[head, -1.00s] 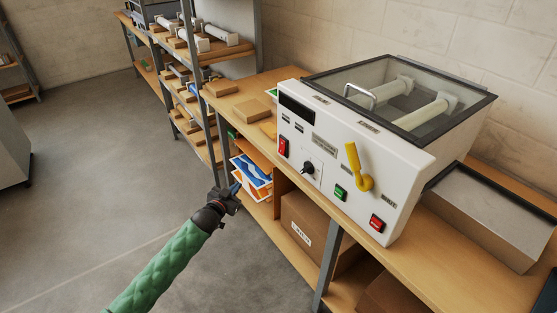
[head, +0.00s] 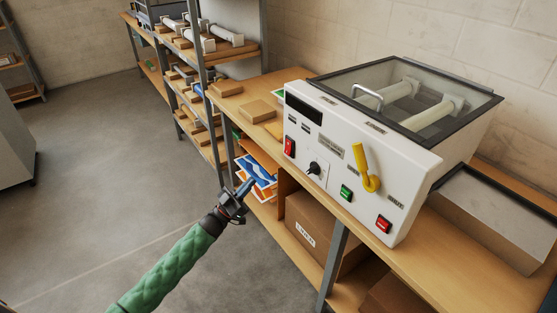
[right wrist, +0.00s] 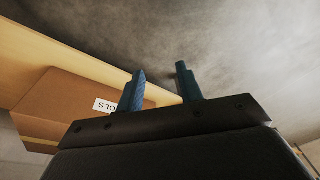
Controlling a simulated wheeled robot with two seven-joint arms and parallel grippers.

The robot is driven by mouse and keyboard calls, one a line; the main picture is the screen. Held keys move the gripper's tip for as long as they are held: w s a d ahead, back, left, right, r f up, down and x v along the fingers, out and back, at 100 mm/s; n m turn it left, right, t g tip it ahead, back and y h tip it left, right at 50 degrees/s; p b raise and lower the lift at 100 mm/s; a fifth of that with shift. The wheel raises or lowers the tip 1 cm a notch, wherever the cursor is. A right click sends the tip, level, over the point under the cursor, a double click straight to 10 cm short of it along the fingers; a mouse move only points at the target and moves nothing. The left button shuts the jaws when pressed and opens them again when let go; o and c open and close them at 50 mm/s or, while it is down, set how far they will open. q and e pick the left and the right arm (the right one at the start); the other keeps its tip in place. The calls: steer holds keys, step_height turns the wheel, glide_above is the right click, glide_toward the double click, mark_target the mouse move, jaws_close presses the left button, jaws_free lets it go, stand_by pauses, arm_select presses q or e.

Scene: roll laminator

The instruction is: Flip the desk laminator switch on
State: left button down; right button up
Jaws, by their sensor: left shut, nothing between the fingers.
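The white desk laminator (head: 330,185) stands on a wooden bench in the head view. Its front panel has a red rocker switch (head: 290,147) at the left, a black knob (head: 315,168), a yellow lever (head: 366,168), a green button (head: 346,193) and a red button (head: 384,224). My left gripper (head: 245,187) is shut and empty, below and left of the red rocker switch, apart from the panel. My right gripper (right wrist: 161,84) shows only in the right wrist view, its two blue fingers apart with nothing between them.
The bench edge (head: 325,203) runs below the panel. Coloured sheets (head: 258,170) lie on the shelf behind my left gripper. A cardboard box (head: 312,232) sits under the bench and shows in the right wrist view (right wrist: 65,100).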

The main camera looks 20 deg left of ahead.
mark_target(287, 150)
steer(key=shift+f, duration=0.1)
stand_by(0.3)
